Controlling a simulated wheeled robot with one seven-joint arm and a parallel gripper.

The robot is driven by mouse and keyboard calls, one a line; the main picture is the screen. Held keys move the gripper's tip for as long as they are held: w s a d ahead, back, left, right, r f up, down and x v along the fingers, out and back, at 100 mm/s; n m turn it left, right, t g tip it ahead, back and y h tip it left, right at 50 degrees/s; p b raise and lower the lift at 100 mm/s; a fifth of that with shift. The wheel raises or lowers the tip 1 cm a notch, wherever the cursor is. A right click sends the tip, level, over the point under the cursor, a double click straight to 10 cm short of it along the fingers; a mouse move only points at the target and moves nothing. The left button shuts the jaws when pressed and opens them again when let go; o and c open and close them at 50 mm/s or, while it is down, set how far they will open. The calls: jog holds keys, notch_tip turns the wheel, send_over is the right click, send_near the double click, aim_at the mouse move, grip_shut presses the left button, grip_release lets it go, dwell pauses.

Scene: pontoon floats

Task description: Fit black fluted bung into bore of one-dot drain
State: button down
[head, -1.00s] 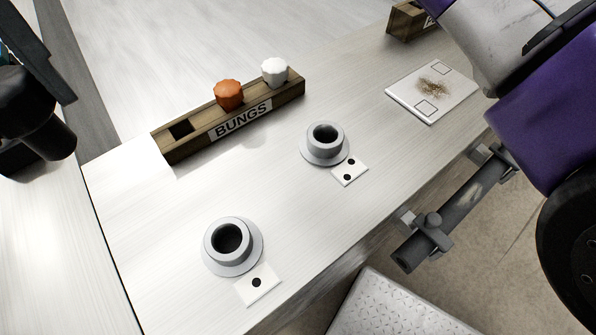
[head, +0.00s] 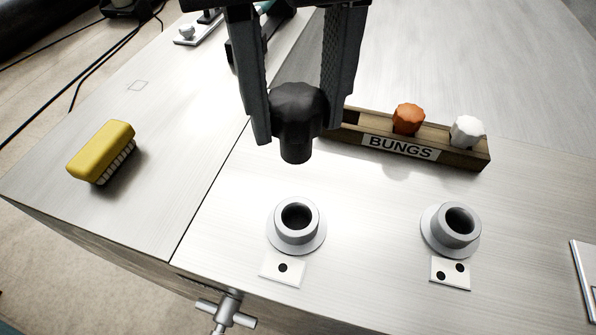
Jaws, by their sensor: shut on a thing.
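My gripper (head: 297,105) is shut on the black fluted bung (head: 297,122), whose narrower plug end points down. The bung hangs above and a little behind the one-dot drain (head: 296,228), apart from it. This drain is a grey flanged collar with an open, dark, empty bore, and a white card with one dot (head: 269,271) lies in front of it. The two-dot drain (head: 450,232) stands to the right, also with an open bore, with its two-dot card (head: 449,274) in front.
Behind the drains, a wooden rack labelled BUNGS (head: 455,156) holds an orange bung (head: 408,119) and a white bung (head: 467,131). A yellow brush (head: 101,150) lies at left. A metal clamp handle (head: 226,312) sticks out at the front edge. The bench around the one-dot drain is clear.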

notch_tip(320, 180, down, 14)
jog(key=shift+f+b, duration=0.15)
jog(key=shift+b, duration=0.25)
jog(key=shift+f, duration=0.1)
jog(key=c, duration=0.9)
grip_release()
notch_tip(320, 180, up, 12)
jog(key=shift+r+p, duration=0.15)
jog(key=shift+p, duration=0.15)
jog(key=shift+s, duration=0.1)
